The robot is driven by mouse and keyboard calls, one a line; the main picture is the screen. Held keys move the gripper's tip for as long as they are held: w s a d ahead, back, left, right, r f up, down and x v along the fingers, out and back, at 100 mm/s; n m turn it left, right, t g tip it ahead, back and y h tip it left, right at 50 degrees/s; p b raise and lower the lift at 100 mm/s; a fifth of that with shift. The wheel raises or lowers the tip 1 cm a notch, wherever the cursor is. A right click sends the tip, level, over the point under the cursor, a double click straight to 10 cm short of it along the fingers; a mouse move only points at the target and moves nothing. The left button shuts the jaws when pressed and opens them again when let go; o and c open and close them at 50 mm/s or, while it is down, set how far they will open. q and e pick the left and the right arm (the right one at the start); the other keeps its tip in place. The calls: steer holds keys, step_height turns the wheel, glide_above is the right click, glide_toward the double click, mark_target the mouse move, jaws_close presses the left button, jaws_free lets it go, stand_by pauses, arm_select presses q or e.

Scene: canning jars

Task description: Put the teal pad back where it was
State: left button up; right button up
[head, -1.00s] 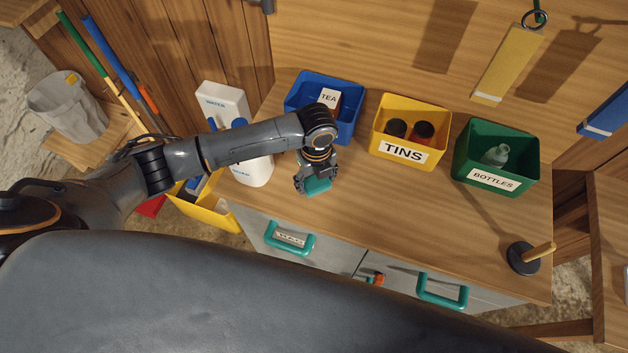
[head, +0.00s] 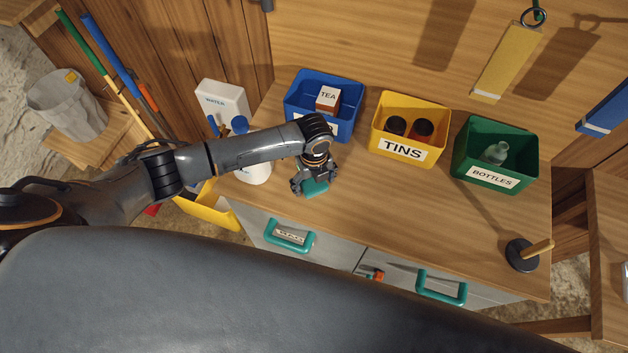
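The teal pad (head: 315,188) is on or just above the wooden worktop, in front of the blue bin, partly hidden by my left gripper. My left gripper (head: 313,184) points down over the pad, with its fingers spread to either side of it. The fingers look open, but any contact with the pad is too small to make out. My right gripper is out of view.
A blue bin (head: 293,93) with a tea box, a yellow tins bin (head: 436,120) and a green bottles bin (head: 462,150) line the back. A black-based peg (head: 522,256) stands at right. The worktop's middle is clear.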

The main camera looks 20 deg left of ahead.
mark_target(314, 183)
arm_select(q)
steer(key=shift+r, duration=0.1)
steer(key=shift+r, duration=0.25)
step_height(314, 183, up, 12)
steer(key=b, duration=0.1)
steer(key=shift+f, duration=0.15)
stand_by(0.5)
